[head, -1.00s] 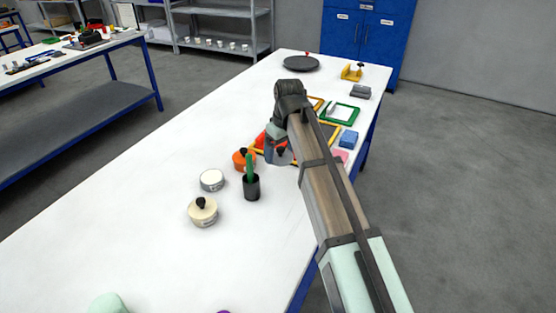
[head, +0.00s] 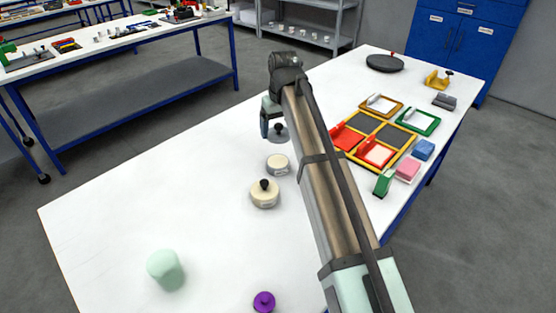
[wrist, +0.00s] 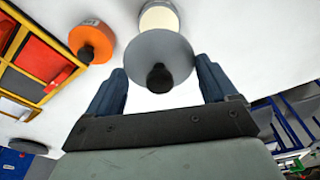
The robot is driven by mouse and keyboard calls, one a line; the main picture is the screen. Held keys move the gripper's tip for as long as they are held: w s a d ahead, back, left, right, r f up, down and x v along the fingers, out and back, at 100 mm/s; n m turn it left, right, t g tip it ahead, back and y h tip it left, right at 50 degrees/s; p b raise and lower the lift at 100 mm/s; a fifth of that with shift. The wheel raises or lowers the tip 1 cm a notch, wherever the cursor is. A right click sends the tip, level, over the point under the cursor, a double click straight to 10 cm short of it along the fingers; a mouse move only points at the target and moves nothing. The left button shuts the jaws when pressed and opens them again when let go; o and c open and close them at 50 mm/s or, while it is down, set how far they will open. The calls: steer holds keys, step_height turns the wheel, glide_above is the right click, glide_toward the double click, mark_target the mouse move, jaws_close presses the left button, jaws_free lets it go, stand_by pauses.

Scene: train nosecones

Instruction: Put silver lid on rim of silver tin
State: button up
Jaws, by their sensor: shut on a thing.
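The silver lid (head: 278,136) is a grey disc with a black knob. My gripper (head: 272,128) holds it above the table, just behind the silver tin. In the wrist view, the lid (wrist: 158,52) sits between the two fingertips of my gripper (wrist: 162,66), which are at opposite sides of its edge. The silver tin (head: 278,164) is short and round, with a pale top and no knob. It shows partly behind the lid in the wrist view (wrist: 158,18). The lid is apart from the tin in the head view; the exact height gap cannot be told.
A cream tin with a black-knobbed lid (head: 265,195) stands close in front. An orange tin (wrist: 91,42) and a yellow-framed tray (head: 352,158) are to the side. A mint cylinder (head: 165,269) and purple knob (head: 264,302) stand nearer. The table's left is clear.

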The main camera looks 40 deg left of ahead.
mark_target(277, 160)
steer(key=shift+s+a+f, duration=0.1)
steer(key=shift+f, duration=4.85)
steer(key=shift+f, duration=0.1)
steer(key=o, duration=0.8)
steer(key=r, duration=0.4)
steer(key=d+r, duration=0.1)
steer(key=r, duration=0.7)
steer(key=shift+s+d+r, duration=0.1)
steer(key=shift+s+d, duration=0.25)
